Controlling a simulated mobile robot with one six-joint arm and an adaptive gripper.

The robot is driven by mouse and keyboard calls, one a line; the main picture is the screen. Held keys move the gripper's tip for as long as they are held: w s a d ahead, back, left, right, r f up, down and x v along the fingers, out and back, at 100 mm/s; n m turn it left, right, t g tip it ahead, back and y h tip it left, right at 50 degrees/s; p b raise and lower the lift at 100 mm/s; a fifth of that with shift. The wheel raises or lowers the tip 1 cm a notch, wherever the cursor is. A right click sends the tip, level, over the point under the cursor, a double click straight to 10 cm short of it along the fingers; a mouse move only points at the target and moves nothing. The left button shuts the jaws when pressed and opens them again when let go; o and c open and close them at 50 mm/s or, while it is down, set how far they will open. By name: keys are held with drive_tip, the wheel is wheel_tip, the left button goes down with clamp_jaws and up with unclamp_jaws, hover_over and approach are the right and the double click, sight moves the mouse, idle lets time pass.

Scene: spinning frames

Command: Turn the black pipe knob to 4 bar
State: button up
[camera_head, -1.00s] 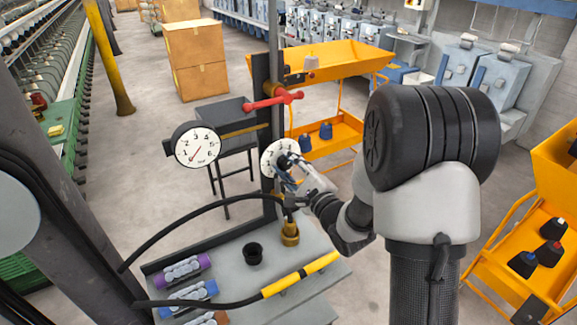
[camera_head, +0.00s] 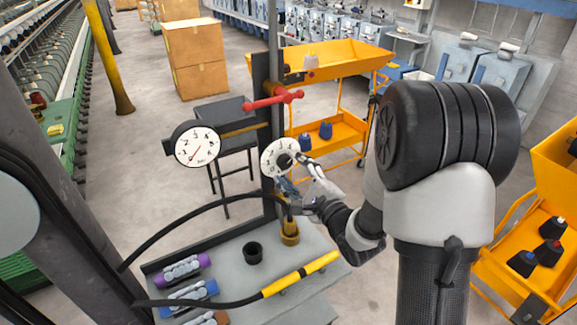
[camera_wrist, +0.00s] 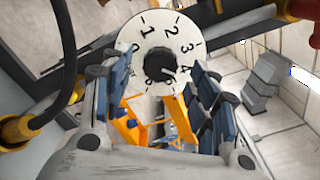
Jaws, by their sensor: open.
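The black knob (camera_head: 284,160) sits in the middle of a white numbered dial (camera_head: 268,163) on the dark upright post. In the wrist view the knob (camera_wrist: 159,63) is near the top centre, between and beyond my fingers, with dial numbers (camera_wrist: 162,20) around it. My gripper (camera_wrist: 160,98) is open and empty, one finger each side. In the head view my gripper (camera_head: 295,174) is just right of and below the knob; contact cannot be told. The pressure gauge (camera_head: 197,147) at left has a red needle pointing down-left. The knob's exact setting is too small to read.
A red valve handle (camera_head: 273,100) sticks out above the dial. A black hose (camera_head: 190,216) arcs to a brass fitting (camera_head: 290,232) below it. A grey bench (camera_head: 240,282) holds a black cup (camera_head: 253,253) and bobbins. An orange cart (camera_head: 335,130) stands behind.

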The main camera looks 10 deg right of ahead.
drive_tip(key=v, duration=0.4)
drive_tip(key=shift+s+d, duration=0.1)
drive_tip(key=shift+s, duration=0.3)
drive_tip(key=s+d+n+g+h+b, duration=0.3)
drive_tip(key=s+n+g+h, duration=0.5)
drive_tip(key=n, duration=0.4)
drive_tip(key=s+a+n+g+y+b, duration=0.1)
drive_tip(key=s+n, duration=0.3)
drive_tip(key=s, duration=0.6)
drive_tip(key=s+a+f+n+g+y+b, duration=0.1)
drive_tip(key=s+a+n+g, duration=0.2)
drive_tip(key=s, duration=0.8)
drive_tip(key=a+n, duration=0.1)
drive_tip(key=n, duration=0.1)
drive_tip(key=shift+s+n+g, duration=0.2)
drive_tip(key=shift+n+g, duration=0.1)
drive_tip(key=shift+f, duration=0.1)
